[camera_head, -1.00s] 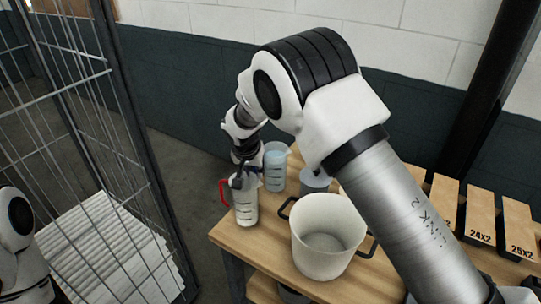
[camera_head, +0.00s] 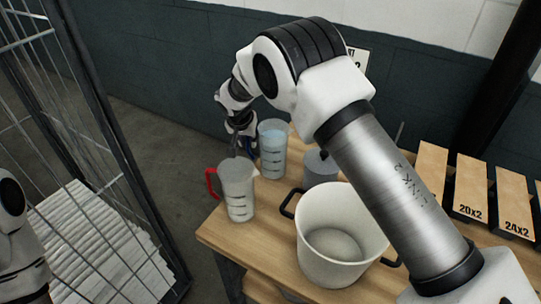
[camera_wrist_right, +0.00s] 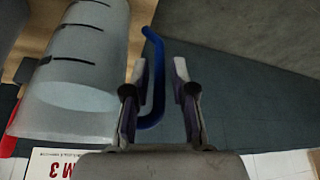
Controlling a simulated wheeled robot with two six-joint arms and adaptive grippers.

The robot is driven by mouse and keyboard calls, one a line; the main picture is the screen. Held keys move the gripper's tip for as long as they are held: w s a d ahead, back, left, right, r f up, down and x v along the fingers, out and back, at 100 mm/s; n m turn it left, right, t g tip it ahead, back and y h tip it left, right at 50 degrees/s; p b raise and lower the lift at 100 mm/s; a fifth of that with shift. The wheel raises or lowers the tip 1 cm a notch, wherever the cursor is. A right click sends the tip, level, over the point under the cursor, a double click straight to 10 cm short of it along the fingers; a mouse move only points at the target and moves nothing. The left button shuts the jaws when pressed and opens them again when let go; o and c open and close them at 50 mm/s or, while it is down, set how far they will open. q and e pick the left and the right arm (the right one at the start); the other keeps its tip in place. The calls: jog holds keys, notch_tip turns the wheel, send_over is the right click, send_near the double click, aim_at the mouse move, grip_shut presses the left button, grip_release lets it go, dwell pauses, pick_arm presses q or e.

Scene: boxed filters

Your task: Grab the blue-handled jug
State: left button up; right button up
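The blue-handled jug (camera_head: 272,152) is a clear measuring jug with dark marks, standing on the wooden table behind the red-handled jug (camera_head: 237,192). In the right wrist view the blue-handled jug (camera_wrist_right: 78,75) fills the left side, and its blue handle (camera_wrist_right: 157,75) lies between the fingers of my right gripper (camera_wrist_right: 160,72). The fingers are apart, with the handle nearer the left finger; whether they touch is unclear. In the head view my right gripper (camera_head: 243,142) is at the jug's left side, partly hidden. My left gripper is out of view.
A large white pot (camera_head: 340,235) with dark handles stands at the front of the table (camera_head: 250,245). A grey container (camera_head: 320,168) stands beside the blue-handled jug. Boxed filters (camera_head: 470,190) are at right. A wire cage (camera_head: 90,150) is at left.

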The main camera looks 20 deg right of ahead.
jog(key=shift+s+r, duration=0.25)
jog(key=shift+r, duration=0.05)
grip_shut()
jog(key=shift+w, duration=0.15)
jog(key=shift+r, duration=0.1)
